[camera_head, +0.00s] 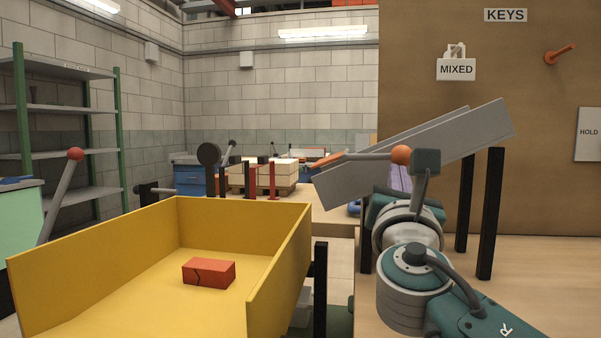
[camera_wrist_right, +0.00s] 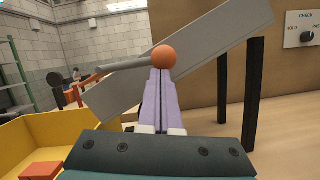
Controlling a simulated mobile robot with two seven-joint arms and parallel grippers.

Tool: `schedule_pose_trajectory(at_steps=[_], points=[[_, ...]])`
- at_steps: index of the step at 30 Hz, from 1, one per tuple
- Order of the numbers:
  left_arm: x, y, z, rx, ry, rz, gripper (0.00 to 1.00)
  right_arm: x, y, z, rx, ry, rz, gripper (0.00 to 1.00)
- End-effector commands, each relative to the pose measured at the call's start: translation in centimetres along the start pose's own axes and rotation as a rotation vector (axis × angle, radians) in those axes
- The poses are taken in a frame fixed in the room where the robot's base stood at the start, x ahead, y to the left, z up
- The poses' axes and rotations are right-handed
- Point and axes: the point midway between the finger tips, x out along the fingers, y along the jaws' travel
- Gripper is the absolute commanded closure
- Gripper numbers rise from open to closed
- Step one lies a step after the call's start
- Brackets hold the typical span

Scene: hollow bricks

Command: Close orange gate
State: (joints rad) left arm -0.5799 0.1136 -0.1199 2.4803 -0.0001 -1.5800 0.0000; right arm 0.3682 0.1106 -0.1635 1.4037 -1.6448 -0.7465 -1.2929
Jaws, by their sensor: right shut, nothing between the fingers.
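An orange ball knob (camera_head: 401,155) sits on the right end of a grey lever (camera_head: 365,157). The lever runs left to a flat orange piece (camera_head: 325,160) at the low end of a sloping grey chute (camera_head: 430,150). The knob shows in the right wrist view (camera_wrist_right: 165,57), right at the tips of my right gripper (camera_wrist_right: 160,74). The gripper's pale purple fingers are together with nothing between them. I cannot tell whether they touch the knob. In the head view the right gripper (camera_head: 400,178) is partly hidden by my wrist. My left gripper is not in view.
A yellow tray (camera_head: 285,265) with a cracked red brick (camera_head: 209,273) stands at left front. Black posts (camera_head: 490,215) stand under the chute on the wooden table (camera_head: 540,290). A brown panel (camera_head: 550,110) stands behind.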

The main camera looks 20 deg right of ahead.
Motion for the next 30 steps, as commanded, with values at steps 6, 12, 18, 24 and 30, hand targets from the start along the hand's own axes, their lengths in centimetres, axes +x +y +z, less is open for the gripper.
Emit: schedule_pose_trajectory(at_steps=[6, 12, 18, 24, 30], points=[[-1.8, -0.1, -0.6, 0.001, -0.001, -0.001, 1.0, 0.4, 0.1, 1.3, -0.081, -0.004, 0.025, 1.0], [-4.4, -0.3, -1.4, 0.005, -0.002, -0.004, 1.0, 0.9, 0.2, 2.8, -0.226, -0.005, 0.069, 1.0], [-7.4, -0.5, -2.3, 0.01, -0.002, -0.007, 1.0, 1.4, 0.7, 4.4, -0.407, -0.005, 0.126, 1.0], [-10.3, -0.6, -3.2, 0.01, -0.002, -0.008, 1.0, 1.8, 1.5, 5.7, -0.59, -0.005, 0.182, 1.0], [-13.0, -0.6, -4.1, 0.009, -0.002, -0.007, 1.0, 2.2, 2.4, 6.8, -0.762, -0.005, 0.237, 1.0]])
